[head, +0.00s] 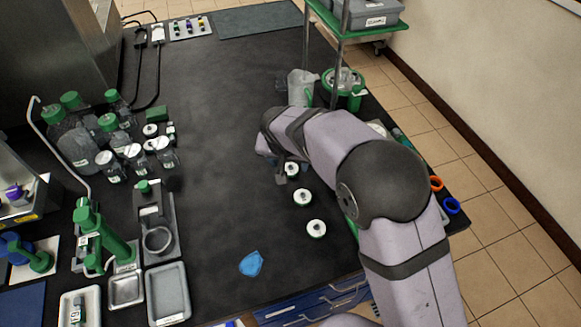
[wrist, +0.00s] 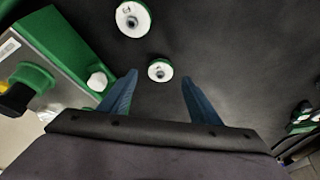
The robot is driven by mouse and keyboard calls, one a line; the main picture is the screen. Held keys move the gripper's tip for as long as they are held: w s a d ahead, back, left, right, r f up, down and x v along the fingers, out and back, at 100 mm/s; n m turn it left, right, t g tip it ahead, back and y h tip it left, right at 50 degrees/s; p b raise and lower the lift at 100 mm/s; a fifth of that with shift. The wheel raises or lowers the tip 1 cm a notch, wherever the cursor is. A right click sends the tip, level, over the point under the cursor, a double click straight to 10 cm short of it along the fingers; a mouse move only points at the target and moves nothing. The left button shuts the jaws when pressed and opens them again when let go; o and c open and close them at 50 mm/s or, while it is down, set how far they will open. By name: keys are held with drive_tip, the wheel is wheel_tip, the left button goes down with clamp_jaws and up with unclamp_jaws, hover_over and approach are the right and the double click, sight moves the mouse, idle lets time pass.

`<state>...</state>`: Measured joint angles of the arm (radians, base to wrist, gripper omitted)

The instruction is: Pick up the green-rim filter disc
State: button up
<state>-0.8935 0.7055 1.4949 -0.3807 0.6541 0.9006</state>
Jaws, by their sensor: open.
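My gripper (head: 279,172) is low over the bench beside the far disc, partly hidden by my arm. In the wrist view my gripper (wrist: 159,79) is open, its blue fingers apart and empty. One green-rim disc (wrist: 160,70) lies just beyond and between the fingertips. Another disc (wrist: 133,18) lies farther off, at the top edge.
A blue cloth-like piece (head: 251,263) lies at the front of the bench. Green-capped bottles (head: 80,150) crowd the left side. In the wrist view a green-edged box (wrist: 60,50) stands close on the left. The bench centre is clear.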

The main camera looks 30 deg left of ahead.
sight(290, 167)
drive_tip(key=shift+p+x, duration=0.65)
drive_tip(key=shift+x, duration=1.25)
drive_tip(key=shift+c, duration=0.3)
drive_tip(key=c, duration=1)
drive_tip(key=shift+o, duration=0.2)
drive_tip(key=shift+a+r, duration=0.1)
drive_tip(key=shift+r, duration=0.05)
